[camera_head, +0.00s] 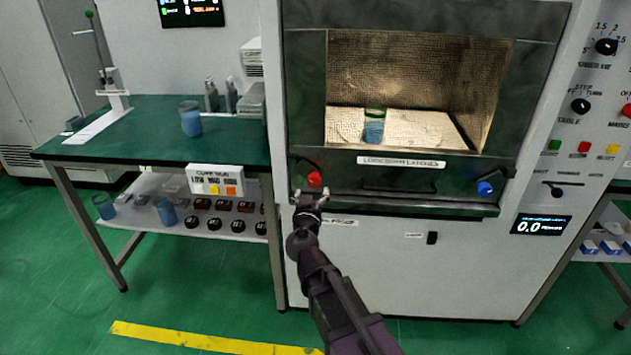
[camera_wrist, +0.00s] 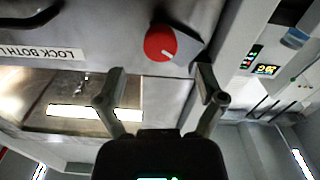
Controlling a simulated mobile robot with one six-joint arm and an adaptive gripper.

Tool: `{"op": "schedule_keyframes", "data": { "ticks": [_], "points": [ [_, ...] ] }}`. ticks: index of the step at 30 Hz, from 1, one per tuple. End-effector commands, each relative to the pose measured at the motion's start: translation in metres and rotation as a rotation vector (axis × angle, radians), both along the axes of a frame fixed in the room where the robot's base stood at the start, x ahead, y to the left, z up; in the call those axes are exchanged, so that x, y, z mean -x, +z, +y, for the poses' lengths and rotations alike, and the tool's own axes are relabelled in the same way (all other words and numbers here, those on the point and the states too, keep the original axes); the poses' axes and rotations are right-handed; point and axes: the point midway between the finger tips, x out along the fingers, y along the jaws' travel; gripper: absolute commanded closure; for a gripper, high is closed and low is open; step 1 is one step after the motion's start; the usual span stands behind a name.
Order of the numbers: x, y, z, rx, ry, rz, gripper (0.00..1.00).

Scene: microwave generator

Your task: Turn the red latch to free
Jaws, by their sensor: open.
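The red latch (camera_head: 314,179) is a round red knob at the lower left of the microwave door. It also shows in the wrist view (camera_wrist: 160,43), with a pale mark on its face and a dark piece beside it. My gripper (camera_head: 308,196) is just below the latch in the head view. In the wrist view my gripper (camera_wrist: 161,82) is open, its two fingers apart on either side of the knob's line, and nothing is between them. The fingertips look apart from the knob. A blue latch (camera_head: 485,188) sits at the door's lower right.
The microwave door (camera_head: 400,185) has a label about locking both latches, and a blue-filled beaker (camera_head: 373,128) stands inside the lit chamber. A green-topped bench (camera_head: 120,135) with another beaker (camera_head: 190,120) stands at the left. The control panel (camera_head: 592,110) is at the right.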

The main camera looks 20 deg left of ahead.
Motion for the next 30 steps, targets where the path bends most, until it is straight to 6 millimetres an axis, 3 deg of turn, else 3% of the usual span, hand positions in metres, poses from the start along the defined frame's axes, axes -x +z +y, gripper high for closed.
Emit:
{"op": "schedule_keyframes", "data": {
  "ticks": [6,12,26,30],
  "points": [
    [-0.034,0.0,0.009,0.0,-0.001,0.0,0.12],
    [-0.051,0.0,0.013,0.0,0.001,0.0,0.12],
    [-0.057,0.0,0.014,0.0,0.001,0.0,0.12],
    [-0.057,0.0,0.014,0.0,0.001,0.0,0.51]
  ]
}}
